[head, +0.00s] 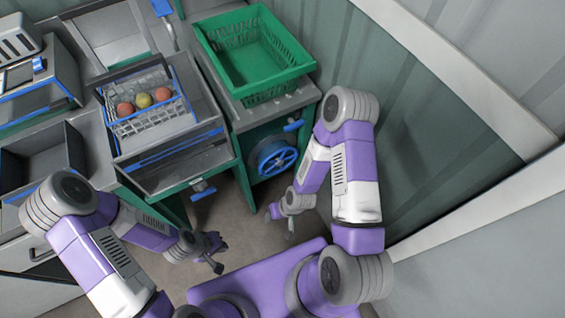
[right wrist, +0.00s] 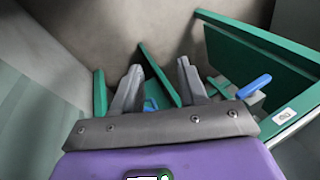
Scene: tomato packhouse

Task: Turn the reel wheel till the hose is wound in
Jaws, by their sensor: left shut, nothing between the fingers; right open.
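The blue reel wheel (head: 274,157) is on the front of the green bench, low down below the green crate. My right gripper (head: 281,213) is near the floor in front of the wheel, a little apart from it. In the right wrist view its two fingers (right wrist: 160,85) are spread with nothing between them. A small blue piece (right wrist: 150,105) shows behind the fingers; I cannot tell if it is the wheel. My left gripper (head: 217,258) is shut and empty over the floor, left of the purple base. I cannot make out the hose.
An empty green crate (head: 290,65) stands on the bench top. A wire basket (head: 150,113) holds two reddish fruits and one green one. A blue handle (right wrist: 254,86) sticks out by the green panel. Walls close in on the right. The floor between the grippers is clear.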

